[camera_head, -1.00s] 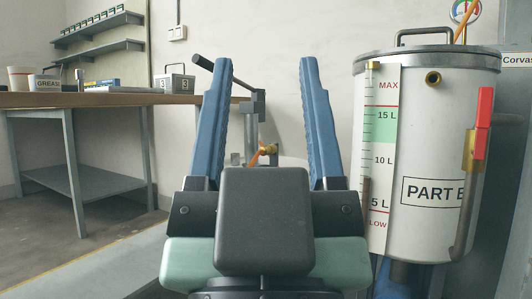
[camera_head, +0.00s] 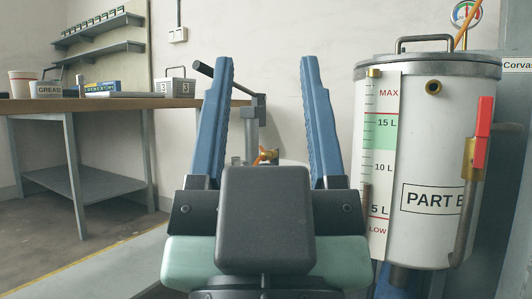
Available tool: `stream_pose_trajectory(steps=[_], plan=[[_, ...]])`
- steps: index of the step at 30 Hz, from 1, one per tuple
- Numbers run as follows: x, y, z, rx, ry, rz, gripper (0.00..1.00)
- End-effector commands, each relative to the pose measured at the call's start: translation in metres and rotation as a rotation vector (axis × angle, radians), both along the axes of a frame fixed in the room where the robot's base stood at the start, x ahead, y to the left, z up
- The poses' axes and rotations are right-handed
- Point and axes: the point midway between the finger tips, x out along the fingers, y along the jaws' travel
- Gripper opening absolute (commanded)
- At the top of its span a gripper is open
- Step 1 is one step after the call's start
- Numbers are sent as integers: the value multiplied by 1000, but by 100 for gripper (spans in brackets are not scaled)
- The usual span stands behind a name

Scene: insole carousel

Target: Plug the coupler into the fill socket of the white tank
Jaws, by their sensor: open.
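My gripper (camera_head: 265,62) is in the middle of the view, its two blue fingers wide apart with nothing held between them. The white tank (camera_head: 415,145) stands at the right, with a level scale, a "PART B" label partly covered by a pipe, and a lid with a handle. A small brass fitting with an orange part, perhaps the coupler (camera_head: 267,156), shows beyond and between my fingers. Its lower part is hidden by my gripper.
A red-handled brass valve (camera_head: 482,132) and pipe stand out on the tank's right side. A wooden-topped bench (camera_head: 100,101) with boxes and a cup is at the left. A grey post with a black-gripped lever (camera_head: 255,115) stands behind my gripper. Floor shows at lower left.

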Motion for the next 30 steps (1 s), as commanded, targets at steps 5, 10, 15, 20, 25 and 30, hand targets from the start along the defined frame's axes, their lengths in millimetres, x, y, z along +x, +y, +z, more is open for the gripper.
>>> stream_pose_trajectory(steps=[5, 10, 15, 20, 25, 30], plan=[[0, 0, 60, 1, 0, 1, 60], [0, 0, 121, 3, -1, 4, 60], [0, 0, 180, 4, 0, 6, 60], [0, 0, 235, 6, 0, 8, 60], [0, 0, 286, 8, 0, 10, 60], [0, 0, 306, 9, 1, 11, 60]])
